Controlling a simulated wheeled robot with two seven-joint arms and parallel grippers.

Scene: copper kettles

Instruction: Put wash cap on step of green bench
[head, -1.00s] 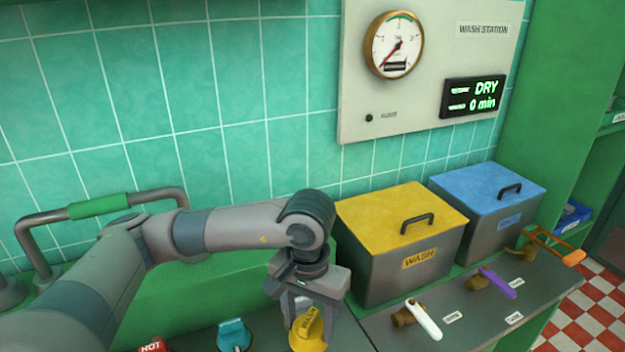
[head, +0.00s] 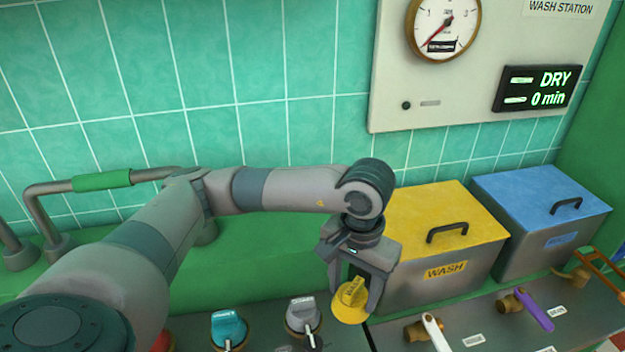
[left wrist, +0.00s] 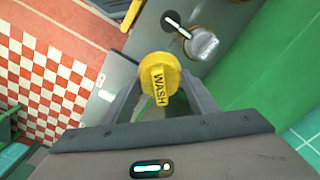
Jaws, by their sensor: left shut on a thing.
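The yellow wash cap (head: 350,301), marked WASH, is between the fingers of my left gripper (head: 354,292), which is shut on it. In the left wrist view the wash cap (left wrist: 159,82) sits between the two fingertips (left wrist: 160,85). The gripper holds it in front of the yellow-lidded WASH box. The green bench (head: 270,262) runs along the tiled wall; which part of it is the step I cannot tell for sure. My right gripper is not in view.
A teal knob (head: 229,326) and a grey knob (head: 303,315) stand on the grey panel left of the cap. The WASH box (head: 445,272) and a blue-lidded box (head: 545,215) stand to the right. White-handled (head: 436,332) and purple-handled (head: 534,310) taps are in front of them.

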